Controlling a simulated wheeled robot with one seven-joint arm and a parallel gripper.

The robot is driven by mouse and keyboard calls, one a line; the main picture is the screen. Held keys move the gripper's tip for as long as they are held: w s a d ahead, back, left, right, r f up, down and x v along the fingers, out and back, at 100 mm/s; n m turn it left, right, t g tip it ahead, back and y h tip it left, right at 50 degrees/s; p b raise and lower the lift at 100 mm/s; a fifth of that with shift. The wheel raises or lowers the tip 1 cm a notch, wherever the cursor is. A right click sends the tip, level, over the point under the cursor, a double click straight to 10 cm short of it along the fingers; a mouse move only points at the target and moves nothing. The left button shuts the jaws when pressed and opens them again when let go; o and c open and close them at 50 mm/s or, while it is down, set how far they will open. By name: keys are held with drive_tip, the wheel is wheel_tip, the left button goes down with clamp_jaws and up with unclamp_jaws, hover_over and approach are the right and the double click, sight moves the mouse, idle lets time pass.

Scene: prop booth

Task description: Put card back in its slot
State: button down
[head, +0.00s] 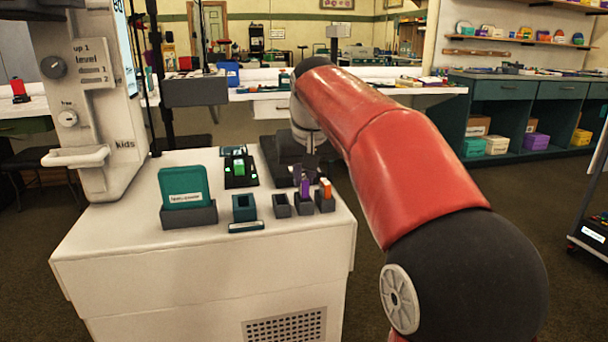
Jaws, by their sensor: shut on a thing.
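My gripper (303,168) points down over the right side of the white counter. It is small and dark here, and appears shut on a narrow purple piece (304,187), just above or in a small dark holder (303,207); I cannot tell whether it touches the holder. Whether this piece is the card is not clear. A teal card-like block (184,186) with a white label stands in a grey slotted base (189,215) at the left. An orange-topped piece (326,187) stands in another small holder (325,204) at the right.
The white counter (200,262) also bears an empty small holder (282,206), an open teal box (244,207) and a green block in a black stand (239,168). A tall white machine (90,110) rises at the left. The counter's front strip is clear.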

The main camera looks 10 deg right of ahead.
drive_tip(key=shift+f, duration=0.2)
drive_tip(key=shift+f+b, duration=0.4)
drive_tip(key=shift+f, duration=0.05)
drive_tip(key=c, duration=1.4)
unclamp_jaws()
drive_tip(key=shift+o, duration=0.2)
drive_tip(key=shift+r, duration=0.15)
drive_tip(key=shift+r+p, duration=3.1)
drive_tip(key=shift+r, duration=0.3)
drive_tip(key=shift+s, duration=0.1)
